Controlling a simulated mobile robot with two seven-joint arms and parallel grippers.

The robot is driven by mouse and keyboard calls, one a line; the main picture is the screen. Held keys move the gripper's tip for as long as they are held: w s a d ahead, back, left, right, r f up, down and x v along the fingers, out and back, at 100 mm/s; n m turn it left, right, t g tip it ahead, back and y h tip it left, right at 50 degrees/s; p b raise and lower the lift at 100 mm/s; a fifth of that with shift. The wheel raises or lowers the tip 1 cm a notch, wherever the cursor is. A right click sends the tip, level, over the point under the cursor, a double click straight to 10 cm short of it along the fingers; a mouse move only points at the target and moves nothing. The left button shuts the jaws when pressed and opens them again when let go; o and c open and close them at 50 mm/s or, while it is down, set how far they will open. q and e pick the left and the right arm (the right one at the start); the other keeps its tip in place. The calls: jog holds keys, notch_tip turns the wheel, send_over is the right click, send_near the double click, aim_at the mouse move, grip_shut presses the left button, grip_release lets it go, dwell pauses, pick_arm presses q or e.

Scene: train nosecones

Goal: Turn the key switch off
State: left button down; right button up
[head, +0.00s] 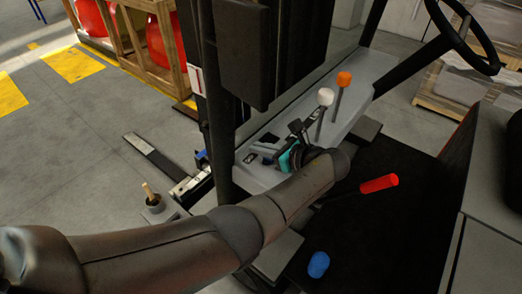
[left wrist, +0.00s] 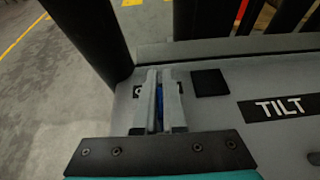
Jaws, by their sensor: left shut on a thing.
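A small blue key (left wrist: 159,106) shows between the two grey fingers of my left gripper (left wrist: 160,92) in the left wrist view. The gripper is shut on it, above the grey panel (left wrist: 224,112) near the panel's left end. The fingers hide most of the key and the switch under it, so I cannot tell which way the key is turned. My right gripper is not in view.
A white-knobbed lever (head: 325,97) and an orange-knobbed lever (head: 343,79) stand close behind my gripper. A black mast post (head: 215,130) rises left of the console. A steering wheel (head: 462,35), a red handle (head: 379,184) and a blue knob (head: 318,264) are nearby.

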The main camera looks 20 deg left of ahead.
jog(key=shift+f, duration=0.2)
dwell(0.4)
pick_arm(q)
jog(key=c, duration=1)
grip_release()
jog(key=shift+a, duration=0.1)
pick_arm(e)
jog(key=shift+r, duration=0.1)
